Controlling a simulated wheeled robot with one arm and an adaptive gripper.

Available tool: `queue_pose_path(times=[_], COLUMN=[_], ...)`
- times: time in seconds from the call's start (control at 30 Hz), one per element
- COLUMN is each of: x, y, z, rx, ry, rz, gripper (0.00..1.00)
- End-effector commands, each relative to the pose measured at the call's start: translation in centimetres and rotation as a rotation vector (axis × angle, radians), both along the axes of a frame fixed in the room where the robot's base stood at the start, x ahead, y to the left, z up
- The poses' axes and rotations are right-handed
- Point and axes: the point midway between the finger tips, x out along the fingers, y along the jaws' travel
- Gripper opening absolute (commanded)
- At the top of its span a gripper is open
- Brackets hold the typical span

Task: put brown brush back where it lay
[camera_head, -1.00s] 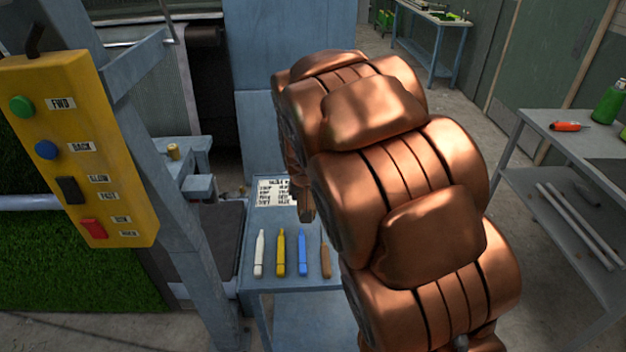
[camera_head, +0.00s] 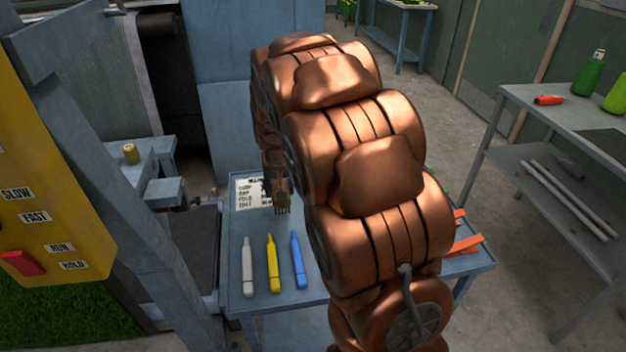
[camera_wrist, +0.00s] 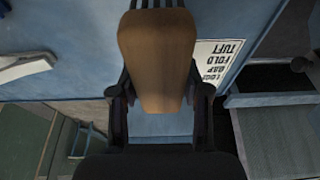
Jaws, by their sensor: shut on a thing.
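The brown brush (camera_wrist: 157,60) is a brown block with dark bristles, shown close up in the wrist view. My gripper (camera_wrist: 160,108) is shut on it, with one dark finger at each side. In the head view the brush (camera_head: 282,186) hangs bristles down over the blue table (camera_head: 258,318), close to the printed card (camera_head: 249,194). I cannot tell whether the bristles touch the tabletop. My copper arm hides most of my gripper and the table's middle in the head view.
White (camera_head: 248,268), yellow (camera_head: 273,265) and blue (camera_head: 298,262) markers lie in a row on the table. Orange pieces (camera_head: 464,244) show at its right edge, past my arm. A yellow control box (camera_head: 45,215) and grey post stand at left. Another table (camera_head: 520,103) stands at right.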

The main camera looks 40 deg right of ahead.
Motion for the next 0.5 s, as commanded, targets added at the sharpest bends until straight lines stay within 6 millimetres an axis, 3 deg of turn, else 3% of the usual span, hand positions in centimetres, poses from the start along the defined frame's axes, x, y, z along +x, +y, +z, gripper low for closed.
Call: queue_pose_path(times=[0.5], x=[2.5], y=[-10.4], z=[-0.6], rx=[0.001], ry=[-0.001], rz=[-0.005], gripper=[0.11])
